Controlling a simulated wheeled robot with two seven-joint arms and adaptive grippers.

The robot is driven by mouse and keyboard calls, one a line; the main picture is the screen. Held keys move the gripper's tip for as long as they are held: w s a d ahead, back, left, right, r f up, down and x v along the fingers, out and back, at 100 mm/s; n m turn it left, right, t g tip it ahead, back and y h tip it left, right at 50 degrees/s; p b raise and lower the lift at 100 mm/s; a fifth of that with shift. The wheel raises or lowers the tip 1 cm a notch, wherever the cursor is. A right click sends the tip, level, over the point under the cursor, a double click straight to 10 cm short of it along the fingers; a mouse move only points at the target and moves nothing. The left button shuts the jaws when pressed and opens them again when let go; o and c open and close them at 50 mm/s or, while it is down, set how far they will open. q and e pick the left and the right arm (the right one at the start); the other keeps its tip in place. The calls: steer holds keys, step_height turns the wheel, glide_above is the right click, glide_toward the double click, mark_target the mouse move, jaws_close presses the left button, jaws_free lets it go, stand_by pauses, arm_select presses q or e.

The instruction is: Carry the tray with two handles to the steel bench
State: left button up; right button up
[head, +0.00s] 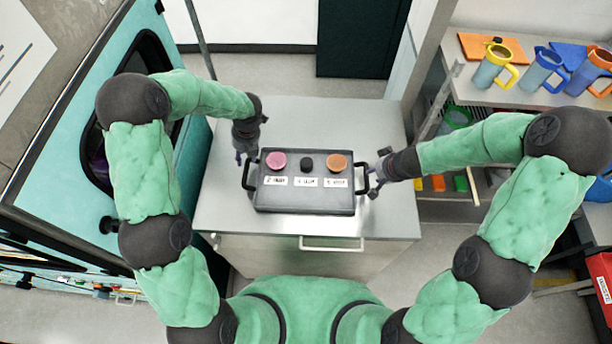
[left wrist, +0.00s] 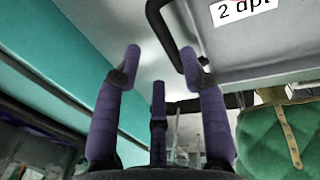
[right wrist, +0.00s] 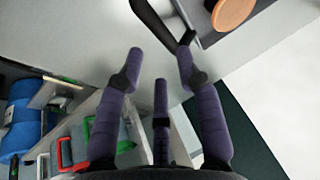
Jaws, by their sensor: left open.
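The dark grey tray (head: 305,202) rests level on a light grey metal-topped bench (head: 300,120) with a front pull handle. It carries a pink, a black and an orange round piece above white labels. Its black left handle (head: 247,176) and right handle (head: 363,178) stick out at the sides. My left gripper (head: 244,158) is open by the left handle; in the left wrist view the handle (left wrist: 153,12) lies beyond the fingertips, nearer the right finger. My right gripper (head: 373,178) is open by the right handle, which shows near one fingertip in the right wrist view (right wrist: 152,18).
A teal machine (head: 50,180) with a dark window stands close on the left. A shelf unit (head: 510,95) with several mugs and coloured bins is on the right. The bench top behind the tray is clear.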

mark_target(245, 167)
arm_select(q)
steer(key=shift+a+f, duration=0.25)
steer(key=shift+f, duration=1.15)
steer(key=shift+a+f, duration=0.3)
steer(key=shift+f, duration=1.1)
steer(key=shift+a+f, duration=0.25)
steer(key=shift+f, duration=1.15)
arm_select(e)
steer(key=shift+x, duration=4.3)
arm_select(q)
steer(key=c, duration=0.8)
arm_select(e)
jaws_close()
arm_select(q)
jaws_close()
arm_select(e)
steer(key=shift+r, duration=0.1)
